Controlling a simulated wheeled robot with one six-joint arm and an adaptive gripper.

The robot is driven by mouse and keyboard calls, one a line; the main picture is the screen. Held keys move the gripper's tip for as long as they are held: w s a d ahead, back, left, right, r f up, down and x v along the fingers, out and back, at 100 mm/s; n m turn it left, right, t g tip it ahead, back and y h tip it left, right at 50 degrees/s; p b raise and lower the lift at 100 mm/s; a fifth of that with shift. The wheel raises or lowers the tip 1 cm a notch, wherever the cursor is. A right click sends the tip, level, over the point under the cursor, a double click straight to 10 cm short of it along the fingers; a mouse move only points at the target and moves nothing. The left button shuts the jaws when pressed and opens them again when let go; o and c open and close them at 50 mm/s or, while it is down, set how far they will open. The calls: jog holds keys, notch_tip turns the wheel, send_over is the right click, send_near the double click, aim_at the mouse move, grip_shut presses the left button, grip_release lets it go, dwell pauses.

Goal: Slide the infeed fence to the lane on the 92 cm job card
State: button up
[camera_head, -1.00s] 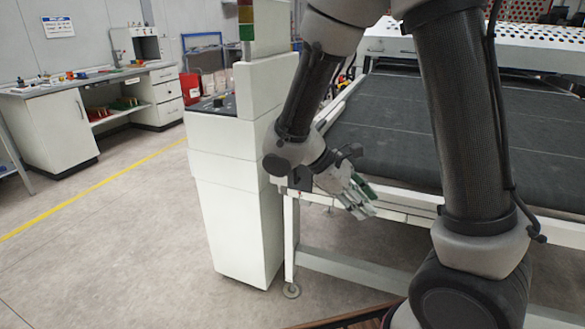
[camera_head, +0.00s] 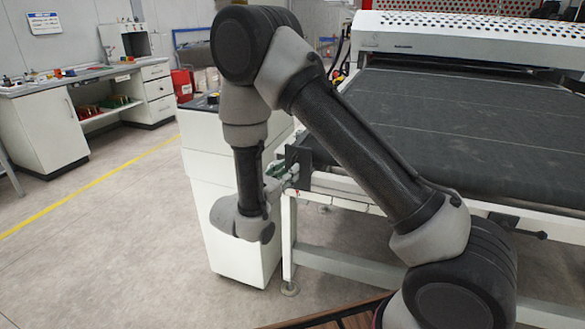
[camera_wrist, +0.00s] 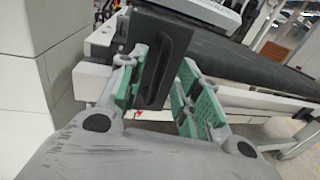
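The infeed fence seems to be the dark upright plate (camera_head: 299,153) at the left front corner of the coater's belt (camera_head: 430,125). In the head view my gripper (camera_head: 281,176) is at this corner, partly hidden by my arm. A white sign with a blue header (camera_head: 44,23) hangs on the wall; its writing is unreadable and I cannot tell whether it is the job card.
A white control cabinet (camera_head: 212,210) stands close left of the belt, behind my arm. The machine's white frame rail (camera_head: 345,188) runs along the front. A workbench (camera_head: 50,125) stands at the far left, with clear floor between.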

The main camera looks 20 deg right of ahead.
jog(key=shift+x, duration=1.9)
jog(key=shift+c, duration=0.4)
grip_shut()
